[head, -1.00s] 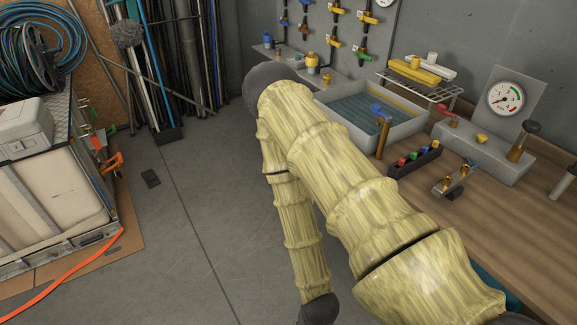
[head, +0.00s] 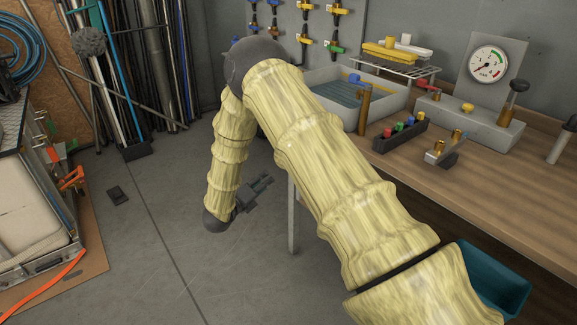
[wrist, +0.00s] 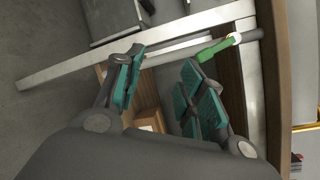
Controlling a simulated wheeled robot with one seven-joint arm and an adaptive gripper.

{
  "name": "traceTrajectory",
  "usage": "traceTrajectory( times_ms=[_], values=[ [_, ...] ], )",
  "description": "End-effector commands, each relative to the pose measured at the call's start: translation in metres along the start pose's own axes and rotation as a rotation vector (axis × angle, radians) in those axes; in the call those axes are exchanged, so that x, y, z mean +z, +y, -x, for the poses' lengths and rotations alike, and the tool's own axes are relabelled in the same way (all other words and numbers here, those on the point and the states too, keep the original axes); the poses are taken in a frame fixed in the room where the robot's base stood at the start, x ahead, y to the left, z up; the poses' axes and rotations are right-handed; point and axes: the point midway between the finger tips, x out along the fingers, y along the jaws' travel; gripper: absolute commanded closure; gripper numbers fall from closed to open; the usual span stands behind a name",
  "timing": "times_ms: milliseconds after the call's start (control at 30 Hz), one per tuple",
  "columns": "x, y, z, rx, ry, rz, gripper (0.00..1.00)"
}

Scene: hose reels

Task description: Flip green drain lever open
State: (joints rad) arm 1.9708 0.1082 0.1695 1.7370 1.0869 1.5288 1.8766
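A green lever (wrist: 218,47) shows in the wrist view at the upper right, on a grey pipe (wrist: 190,52) beside a pale fitting. It lies just beyond the tip of the right-hand finger, apart from it as far as I can tell. My gripper (wrist: 162,60) is open with teal pads and nothing between its fingers. In the head view my gripper (head: 262,187) hangs low, left of the bench leg. The green lever is not visible in the head view; the bench and my arm cover the space under the basin.
The grey basin (head: 390,105) sits in the wooden bench (head: 440,195), whose pale leg (head: 293,215) stands close to my gripper. A pale frame bar (wrist: 90,62) crosses the wrist view. A teal bin (head: 490,280) is at the bench front.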

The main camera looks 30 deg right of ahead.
Motion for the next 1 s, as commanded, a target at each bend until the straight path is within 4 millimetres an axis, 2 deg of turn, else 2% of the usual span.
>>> traceTrajectory(
  times_ms=[100,200,333,467,633,1000],
  values=[
    [0.017,-0.013,-0.013,-0.142,0.062,-0.289,0.61],
    [0.027,-0.027,-0.018,-0.241,0.095,-0.478,0.61],
    [0.036,-0.04,-0.019,-0.329,0.12,-0.638,0.61],
    [0.039,-0.046,-0.02,-0.369,0.129,-0.706,0.61],
    [0.037,-0.052,-0.031,-0.376,0.13,-0.718,0.61],
    [0.023,-0.068,-0.085,-0.374,0.13,-0.715,0.61]
  ],
)
